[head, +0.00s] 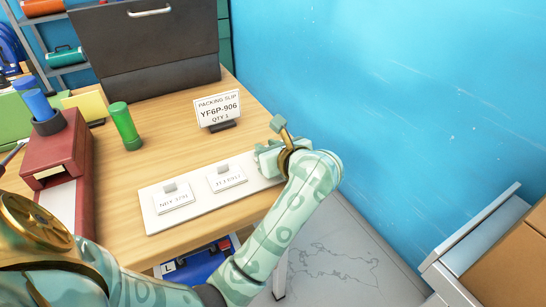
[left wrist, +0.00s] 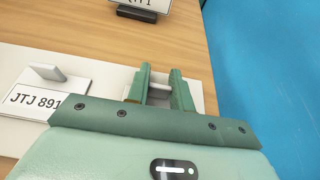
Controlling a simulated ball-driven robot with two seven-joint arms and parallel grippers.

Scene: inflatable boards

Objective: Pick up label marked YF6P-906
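The packing slip card (head: 217,108), reading YF6P-906 QTY 1, stands upright in a dark holder at the back of the table; its lower edge shows in the left wrist view (left wrist: 145,5). A white board (head: 155,215) carries flat white labels with grey tabs. The left label (head: 174,201) has blurred text; the middle label (head: 227,179) reads JTJ 891 and a cut-off character in the left wrist view (left wrist: 38,98). My left gripper (left wrist: 160,86) is over the board's right end, fingers apart. A pale tab or label part shows between them; its text is hidden. My right gripper is not in view.
A green cylinder (head: 125,126) and a red box (head: 61,150) holding a blue cylinder stand left on the wooden table (head: 175,130). A dark case (head: 150,60) stands at the back. A blue wall (head: 390,80) rises to the right.

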